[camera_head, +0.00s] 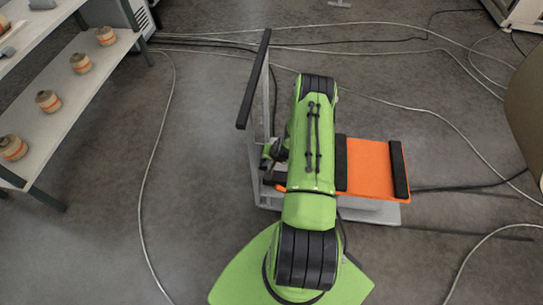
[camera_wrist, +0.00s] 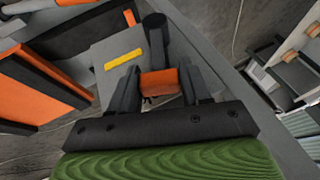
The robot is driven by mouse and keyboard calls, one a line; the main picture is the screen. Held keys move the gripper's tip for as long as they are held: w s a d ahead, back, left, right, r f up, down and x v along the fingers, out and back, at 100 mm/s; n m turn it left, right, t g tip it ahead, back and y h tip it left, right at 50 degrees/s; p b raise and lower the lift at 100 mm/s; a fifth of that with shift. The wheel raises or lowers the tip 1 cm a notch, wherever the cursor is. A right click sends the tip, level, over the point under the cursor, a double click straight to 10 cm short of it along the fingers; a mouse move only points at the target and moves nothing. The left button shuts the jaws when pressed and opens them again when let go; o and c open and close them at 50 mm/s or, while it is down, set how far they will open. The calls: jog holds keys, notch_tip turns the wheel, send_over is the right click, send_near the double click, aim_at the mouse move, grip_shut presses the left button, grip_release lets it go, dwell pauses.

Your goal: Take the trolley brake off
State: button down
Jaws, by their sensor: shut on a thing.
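The trolley has an orange deck (camera_head: 372,168) with black strips, a grey frame and an upright push handle with a black bar (camera_head: 254,80). In the wrist view, my gripper (camera_wrist: 158,76) has its two dark fingers on either side of an orange block (camera_wrist: 158,84), which looks like the brake lever's grip, and is shut on it. A grey plate with a yellow label (camera_wrist: 123,60) is just beyond the fingers. In the head view, my green arm covers part of the trolley and most of the gripper. A small orange tip (camera_head: 280,189) shows beside the arm.
A shelf (camera_head: 62,105) with several banded rolls stands at the left. Cables (camera_head: 440,118) run across the floor behind and to the right of the trolley. A brown rounded object (camera_head: 525,105) is at the right edge. Floor between shelf and trolley is mostly clear.

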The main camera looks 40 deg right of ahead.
jog(key=c, duration=0.6)
grip_release()
jog(key=p+v, duration=0.1)
jog(key=v, duration=1.4)
jog(key=shift+r+p, duration=0.35)
jog(key=shift+s, duration=0.1)
